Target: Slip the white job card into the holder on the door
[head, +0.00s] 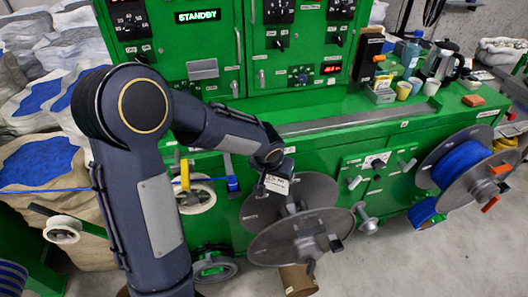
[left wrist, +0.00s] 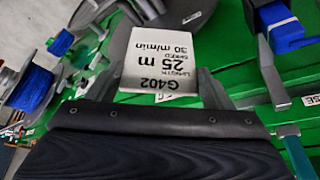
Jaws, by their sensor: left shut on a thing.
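The white job card (head: 277,184) is in my left gripper (head: 275,176), in front of the green machine and just above the large grey reel. In the left wrist view the card (left wrist: 162,62) sits between the two fingers (left wrist: 160,88), its print reading G402, 25 m and 30 m/min, upside down. My left gripper is shut on the card. A grey plate (head: 203,69), which looks like the holder, is on the green upper left door (head: 212,88), above and left of the gripper. My right gripper is not in view.
A green ledge (head: 330,122) juts out below the doors. Bottles, cups and a kettle (head: 441,64) stand on its right part. A large grey reel (head: 300,237) and a blue cable reel (head: 462,165) stick out in front. A blue cable runs at left.

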